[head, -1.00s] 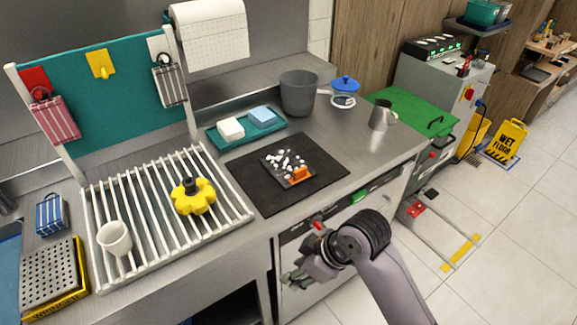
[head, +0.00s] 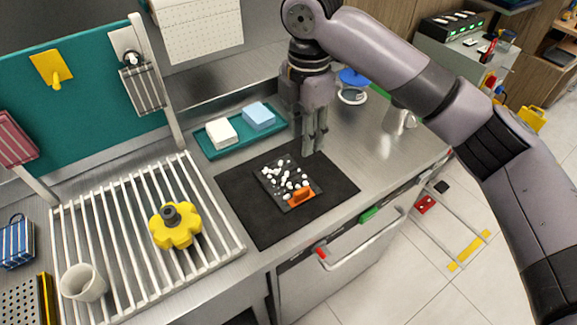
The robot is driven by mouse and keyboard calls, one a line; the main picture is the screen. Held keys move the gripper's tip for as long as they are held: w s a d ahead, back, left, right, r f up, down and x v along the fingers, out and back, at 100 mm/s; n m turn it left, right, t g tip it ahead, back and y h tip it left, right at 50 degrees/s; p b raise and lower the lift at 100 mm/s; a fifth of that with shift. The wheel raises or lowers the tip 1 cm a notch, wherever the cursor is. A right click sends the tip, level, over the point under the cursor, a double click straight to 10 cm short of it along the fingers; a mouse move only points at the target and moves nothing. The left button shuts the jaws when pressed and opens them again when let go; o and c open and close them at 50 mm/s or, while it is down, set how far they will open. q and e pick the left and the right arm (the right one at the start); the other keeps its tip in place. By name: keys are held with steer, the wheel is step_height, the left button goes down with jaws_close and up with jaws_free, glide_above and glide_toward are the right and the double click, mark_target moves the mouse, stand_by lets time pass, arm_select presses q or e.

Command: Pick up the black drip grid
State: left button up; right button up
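The only small black piece that fits the drip grid is a flat black square (head: 275,184) with white bits or spots over it and an orange tab (head: 301,196) at its front right edge. It lies on a larger black mat (head: 238,212) on the steel counter. My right gripper (head: 314,150) points down, above the counter near the mat's back right edge, behind and to the right of the square and apart from it. Its fingers look close together, but their gap is unclear. I see nothing held between them. My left gripper is out of view.
A teal tray (head: 208,147) with a white and a blue block sits behind the mat. A white slatted rack (head: 122,220) at left holds a yellow knob (head: 175,228) and a cup (head: 84,283). My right arm partly covers a metal pitcher (head: 398,118).

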step_height(320, 180, down, 3)
steer(key=s, duration=0.2)
steer(key=p, duration=0.2)
glide_above(302, 190)
step_height(302, 190, down, 7)
steer(key=shift+w+r, duration=0.1)
steer(key=shift+r, duration=0.1)
steer(key=shift+f, duration=0.8)
step_height(302, 190, down, 4)
steer(key=shift+r+p, duration=0.15)
steer(key=shift+p, duration=0.75)
steer(key=shift+f, duration=0.55)
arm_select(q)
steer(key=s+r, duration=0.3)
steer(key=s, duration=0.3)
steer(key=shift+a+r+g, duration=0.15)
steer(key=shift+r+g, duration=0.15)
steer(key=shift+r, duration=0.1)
arm_select(e)
steer(key=shift+c, duration=0.5)
